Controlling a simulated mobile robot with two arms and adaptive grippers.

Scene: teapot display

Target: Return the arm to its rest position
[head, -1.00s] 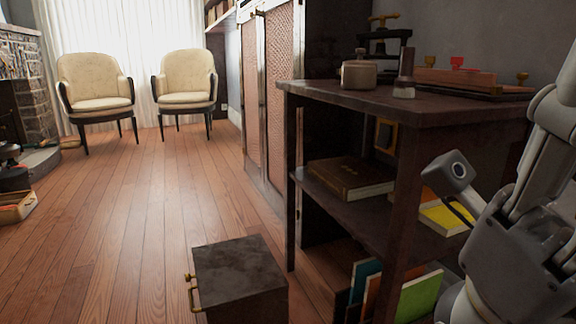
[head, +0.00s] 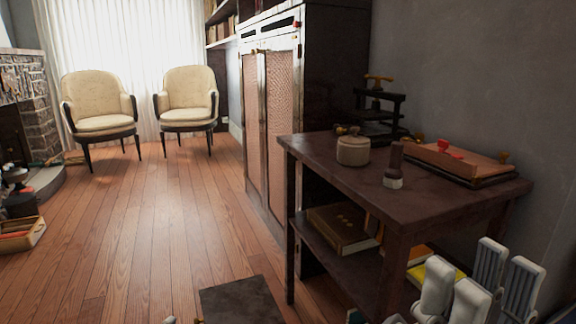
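My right gripper (head: 480,284) is at the bottom right, in front of the dark side table's right part. Its pale fingers point up and stand apart, with a gap between them. Nothing shows held between them. Its wrist is below the frame. A small pale tip (head: 170,320) at the bottom edge may be part of my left gripper; the rest of that arm is out of view. No teapot can be made out.
The dark side table (head: 335,178) carries a round lidded pot (head: 353,151), a small stamp-like object (head: 394,166), a black press (head: 378,108) and a wooden tray-like piece (head: 455,160). A dark box (head: 242,303) stands on the floor. Open floor (head: 150,220) leads to two cream chairs.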

